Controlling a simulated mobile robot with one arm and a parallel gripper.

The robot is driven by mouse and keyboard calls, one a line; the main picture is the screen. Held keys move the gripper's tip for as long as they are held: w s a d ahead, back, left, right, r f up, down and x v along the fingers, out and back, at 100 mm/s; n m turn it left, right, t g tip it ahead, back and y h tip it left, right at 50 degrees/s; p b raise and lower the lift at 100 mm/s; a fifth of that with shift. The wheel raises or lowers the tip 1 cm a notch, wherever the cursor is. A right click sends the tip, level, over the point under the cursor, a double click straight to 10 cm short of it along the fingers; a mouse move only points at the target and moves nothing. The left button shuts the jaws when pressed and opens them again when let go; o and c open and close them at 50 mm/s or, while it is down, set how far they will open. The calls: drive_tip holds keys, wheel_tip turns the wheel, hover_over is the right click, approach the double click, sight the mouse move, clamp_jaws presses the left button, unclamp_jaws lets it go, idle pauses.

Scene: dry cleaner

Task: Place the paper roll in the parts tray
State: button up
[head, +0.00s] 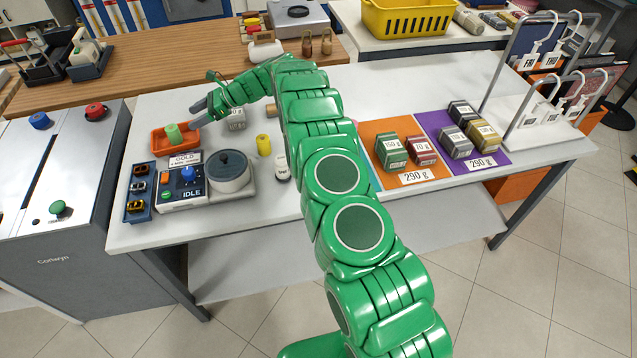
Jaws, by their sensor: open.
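A pale green roll (173,133) stands upright in a small orange tray (159,146) at the table's left end; these look like the paper roll and the parts tray. My gripper (192,115) is open and empty, with its grey fingers just to the right of the roll and slightly above the tray's right side. The fingers appear apart from the roll. The roll's base is partly hidden by the tray's front wall.
A control box (181,187) with a round grey pot (230,170) stands in front of the tray. A dark blue tray (128,213) holds small parts. A yellow spool (263,145) and a white bottle (282,169) stand nearby. Orange and purple mats (462,122) hold weights on the right.

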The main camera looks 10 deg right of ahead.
drive_tip(key=s+d+r+n+g+h, duration=0.1)
drive_tip(key=s+d+r+n+h, duration=0.3)
drive_tip(key=s+r, duration=0.75)
drive_tip(key=s+d+r+n+g+h, duration=0.1)
drive_tip(key=s+d+r+n, duration=0.6)
drive_tip(key=s, duration=0.8)
drive_tip(key=s+d+n+h, duration=0.2)
drive_tip(key=s+d, duration=0.5)
drive_tip(key=s, duration=0.5)
drive_tip(key=s+d+r+n+h, duration=0.1)
drive_tip(key=s+d+n+h, duration=0.1)
drive_tip(key=s+d, duration=0.5)
drive_tip(key=s+d+n+h, duration=0.3)
drive_tip(key=s+d, duration=0.4)
drive_tip(key=s, duration=1.1)
drive_tip(key=shift+s+r+h, duration=0.25)
drive_tip(key=shift+r+h, duration=0.15)
drive_tip(key=shift+h, duration=0.3)
drive_tip(key=shift+a, duration=0.1)
